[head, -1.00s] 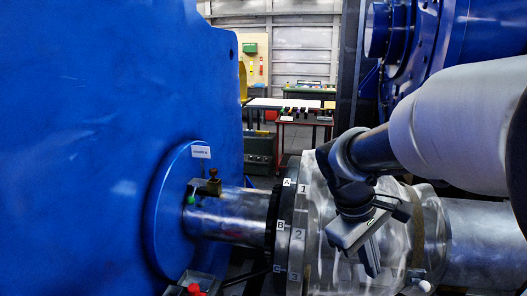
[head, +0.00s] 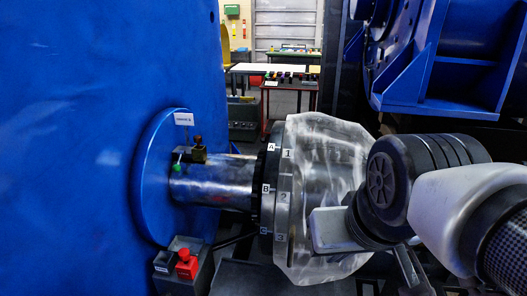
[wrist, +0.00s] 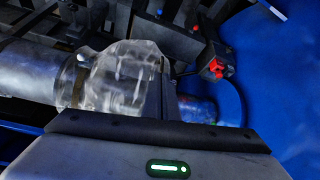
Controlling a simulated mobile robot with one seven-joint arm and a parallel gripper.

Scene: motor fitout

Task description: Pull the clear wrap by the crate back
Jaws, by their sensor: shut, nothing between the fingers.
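The clear wrap (head: 335,150) is a crinkled translucent sleeve around the coupling, on the right of the numbered metal ring (head: 283,190). Its right side is loose and flared. The wrist view shows the wrap (wrist: 122,75) bulging beside the ring, with a bare shaft (wrist: 25,72) and a tan band to its left. My gripper (head: 325,230) is in front of the wrap's lower part in the head view, overlapping it; I cannot tell whether it touches. It is shut and empty. Its fingertips are hard to make out. The arm hides the shaft behind it.
A big blue housing (head: 75,150) fills the left, with a metal shaft (head: 215,180) running from it to the ring. A box with a red button (head: 186,264) stands low in front. A grey-green crate (head: 243,118) and benches stand behind. Another blue machine (head: 450,60) is upper right.

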